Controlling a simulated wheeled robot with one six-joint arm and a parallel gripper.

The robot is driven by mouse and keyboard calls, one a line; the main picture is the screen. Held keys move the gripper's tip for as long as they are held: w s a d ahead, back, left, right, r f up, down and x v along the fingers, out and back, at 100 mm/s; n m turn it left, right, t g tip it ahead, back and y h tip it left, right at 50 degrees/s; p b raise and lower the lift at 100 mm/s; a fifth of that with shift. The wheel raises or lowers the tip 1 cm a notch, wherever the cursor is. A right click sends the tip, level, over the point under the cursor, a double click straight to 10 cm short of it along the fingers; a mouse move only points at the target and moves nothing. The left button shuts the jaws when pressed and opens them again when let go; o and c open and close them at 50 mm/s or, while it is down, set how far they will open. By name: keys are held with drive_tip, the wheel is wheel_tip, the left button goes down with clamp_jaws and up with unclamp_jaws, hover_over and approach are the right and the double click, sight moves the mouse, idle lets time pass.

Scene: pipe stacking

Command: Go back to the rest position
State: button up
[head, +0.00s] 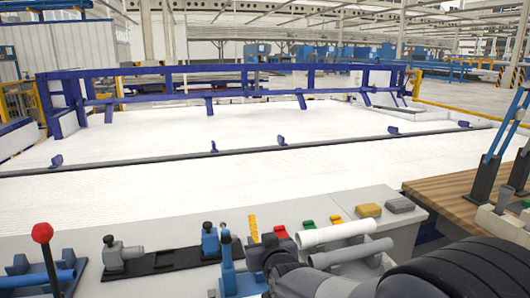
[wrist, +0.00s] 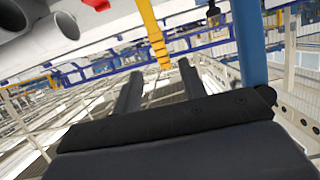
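My gripper (wrist: 160,67) is open in the wrist view, its two grey fingers apart with nothing held between them. In the head view my dark arm reaches in from the lower right over the bench, and the fingers are hard to make out there. Two pale grey pipes (head: 336,234) lie side by side on the bench (head: 180,217), just beyond and beside my arm. Grey pipe ends (wrist: 66,24) also show at the top left of the wrist view, apart from the fingers.
A blue upright fixture (head: 228,263) stands close left of my arm; a blue post (wrist: 248,45) shows right of the fingers in the wrist view. A red-knobbed lever (head: 42,234) stands far left. A wooden table (head: 455,196) is at right. The white floor area beyond is clear.

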drive_tip(key=b, duration=0.1)
drive_tip(key=s+t+b, duration=0.1)
drive_tip(key=b, duration=0.1)
drive_tip(key=shift+s+d+f+t+y, duration=0.25)
drive_tip(key=shift+s+f+t+y, duration=0.05)
drive_tip(key=shift+s+f+t, duration=0.1)
